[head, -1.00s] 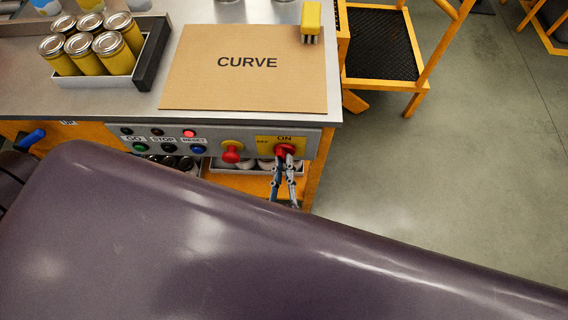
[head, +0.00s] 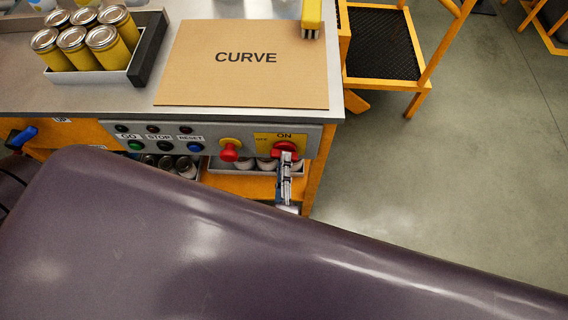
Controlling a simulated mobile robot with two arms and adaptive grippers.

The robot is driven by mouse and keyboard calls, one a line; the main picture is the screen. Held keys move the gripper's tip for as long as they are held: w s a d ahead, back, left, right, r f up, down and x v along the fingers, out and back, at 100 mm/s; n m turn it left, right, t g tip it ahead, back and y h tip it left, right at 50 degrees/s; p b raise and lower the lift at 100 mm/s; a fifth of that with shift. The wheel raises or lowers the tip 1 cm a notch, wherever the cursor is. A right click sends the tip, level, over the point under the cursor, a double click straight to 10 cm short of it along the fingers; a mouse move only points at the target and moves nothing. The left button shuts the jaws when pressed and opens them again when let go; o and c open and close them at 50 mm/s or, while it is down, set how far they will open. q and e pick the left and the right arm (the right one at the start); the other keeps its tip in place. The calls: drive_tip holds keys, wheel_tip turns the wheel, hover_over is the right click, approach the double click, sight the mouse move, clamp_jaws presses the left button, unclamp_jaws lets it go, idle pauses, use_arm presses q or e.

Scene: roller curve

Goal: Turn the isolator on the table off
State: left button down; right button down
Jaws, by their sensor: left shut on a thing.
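The isolator is a red rotary knob (head: 287,147) on a yellow plate (head: 262,138) marked ON at the top and OFF at the left. It sits at the right end of the grey control panel on the table's (head: 90,104) front face. My left gripper (head: 286,156) comes up from below and is shut on the red knob, covering its lower part. The knob looks wide and turned crosswise, its red body reaching left toward the OFF side. My right gripper is not in view.
A red mushroom button (head: 229,152) is close left of the isolator. Farther left are the GO, STOP and RESET buttons (head: 165,145), with dark lamps above. A cardboard piece marked CURVE (head: 245,80) and a tray of cans (head: 140,62) lie on top.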

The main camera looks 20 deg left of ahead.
use_arm(q)
drive_tip(key=shift+f+n+b, duration=0.1)
drive_tip(key=shift+n+b, duration=0.45)
drive_tip(key=shift+n, duration=0.95)
drive_tip(key=c, duration=1.9)
unclamp_jaws()
drive_tip(key=shift+c, duration=0.2)
drive_tip(key=v, duration=0.7)
drive_tip(key=shift+s, duration=0.35)
drive_tip(key=shift+d, duration=0.1)
